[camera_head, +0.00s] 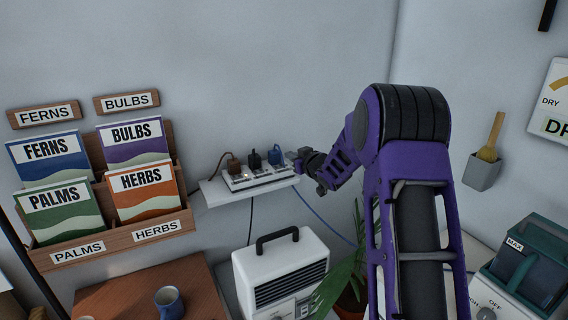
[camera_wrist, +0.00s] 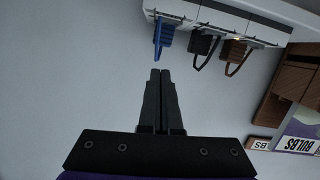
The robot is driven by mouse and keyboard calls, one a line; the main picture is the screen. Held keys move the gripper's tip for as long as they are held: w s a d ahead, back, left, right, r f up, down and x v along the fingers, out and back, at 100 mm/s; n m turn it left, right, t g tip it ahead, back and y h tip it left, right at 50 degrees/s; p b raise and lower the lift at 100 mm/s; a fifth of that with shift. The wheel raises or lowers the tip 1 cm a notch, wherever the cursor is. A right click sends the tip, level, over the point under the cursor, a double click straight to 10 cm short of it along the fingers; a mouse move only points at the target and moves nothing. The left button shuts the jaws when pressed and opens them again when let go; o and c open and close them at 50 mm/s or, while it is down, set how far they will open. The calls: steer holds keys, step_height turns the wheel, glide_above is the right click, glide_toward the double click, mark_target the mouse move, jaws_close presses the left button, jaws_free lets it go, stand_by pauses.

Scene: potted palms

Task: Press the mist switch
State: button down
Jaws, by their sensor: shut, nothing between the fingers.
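No label reading "mist" shows in either view. A white power strip (camera_head: 256,175) lies on a small white wall shelf (camera_head: 218,192). A brown plug (camera_head: 233,164), a black plug (camera_head: 254,160) and a blue plug (camera_head: 274,157) stand in it. The wrist view shows the strip (camera_wrist: 207,13) upside down, with the blue plug (camera_wrist: 166,36), black plug (camera_wrist: 204,43) and brown plug (camera_wrist: 234,52). A small glow shows by the brown plug. My gripper (camera_wrist: 160,72) is shut and empty, apart from the plugs. In the head view it (camera_head: 298,154) is beside the strip's right end.
A wooden rack (camera_head: 120,226) with seed packets hangs to the left of the shelf. A white heater (camera_head: 281,272) and a palm (camera_head: 345,285) stand below. A teal machine (camera_head: 535,262) is at the lower right. Blank wall surrounds the strip above.

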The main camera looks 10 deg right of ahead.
glide_above(278, 166)
steer(key=s+d, duration=0.1)
steer(key=s, duration=0.1)
steer(key=shift+d+f, duration=0.2)
steer(key=shift+f, duration=0.65)
step_height(278, 166, down, 2)
steer(key=shift+w+d+f, duration=0.1)
steer(key=shift+f, duration=0.15)
steer(key=shift+d+f, duration=0.1)
steer(key=shift+f, duration=0.65)
steer(key=shift+d+f+b, duration=0.15)
steer(key=shift+f+b, duration=0.3)
